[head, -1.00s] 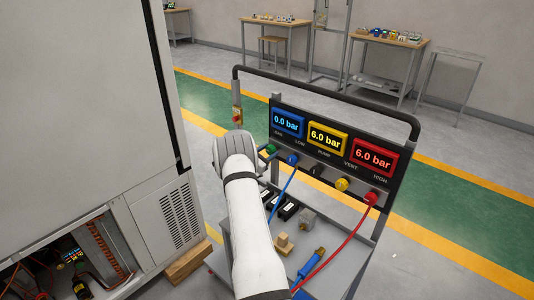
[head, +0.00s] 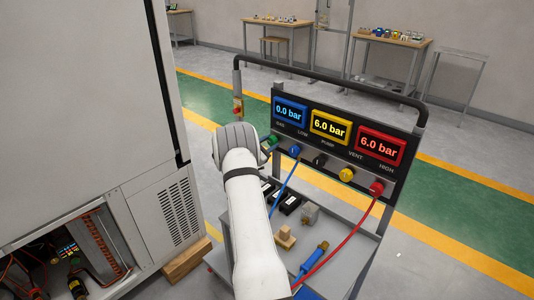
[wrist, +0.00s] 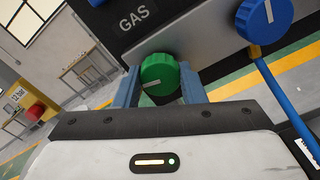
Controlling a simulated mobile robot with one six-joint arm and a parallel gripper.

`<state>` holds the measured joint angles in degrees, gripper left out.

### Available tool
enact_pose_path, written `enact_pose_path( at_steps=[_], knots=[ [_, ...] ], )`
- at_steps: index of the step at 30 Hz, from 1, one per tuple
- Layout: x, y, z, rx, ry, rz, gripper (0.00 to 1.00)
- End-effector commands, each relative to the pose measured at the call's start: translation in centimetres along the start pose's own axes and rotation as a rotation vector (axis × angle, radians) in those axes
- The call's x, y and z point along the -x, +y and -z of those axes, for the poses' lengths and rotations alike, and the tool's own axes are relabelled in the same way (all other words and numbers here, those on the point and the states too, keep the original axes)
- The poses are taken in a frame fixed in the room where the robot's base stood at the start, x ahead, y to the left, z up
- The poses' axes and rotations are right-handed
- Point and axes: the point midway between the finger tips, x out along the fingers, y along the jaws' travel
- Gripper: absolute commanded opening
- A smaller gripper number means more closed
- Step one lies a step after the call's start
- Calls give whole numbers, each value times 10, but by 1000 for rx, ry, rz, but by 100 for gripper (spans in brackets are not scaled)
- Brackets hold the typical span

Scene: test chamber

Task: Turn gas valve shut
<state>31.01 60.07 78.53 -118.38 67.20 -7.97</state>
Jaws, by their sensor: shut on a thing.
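The green gas valve knob (wrist: 160,75) sits under the GAS label on the panel in the wrist view. Its white mark points left in that picture. My gripper (wrist: 162,88) is shut on the knob, one finger on each side. In the head view the green knob (head: 269,143) shows just right of my wrist, which hides my fingers. The dark panel (head: 330,159) carries a blue display (head: 290,113) reading 0.0 bar, a yellow display (head: 331,127) reading 6.0 bar and a red display (head: 381,145) reading 6.0 bar.
A blue knob (wrist: 264,17) with a blue hose is close to the right of the green one. A red hose (head: 352,229) hangs from the panel's right end. A tall grey cabinet (head: 85,90) stands close on the left. A wooden block (head: 285,238) lies on the cart.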

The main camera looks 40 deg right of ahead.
Motion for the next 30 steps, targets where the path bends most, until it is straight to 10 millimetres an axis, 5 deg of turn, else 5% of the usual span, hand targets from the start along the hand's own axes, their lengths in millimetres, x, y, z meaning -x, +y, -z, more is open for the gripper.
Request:
enact_pose_path(
  at_steps=[30],
  knots=[
    [-2,-6,6,-837,-7,-5,14]
  ],
)
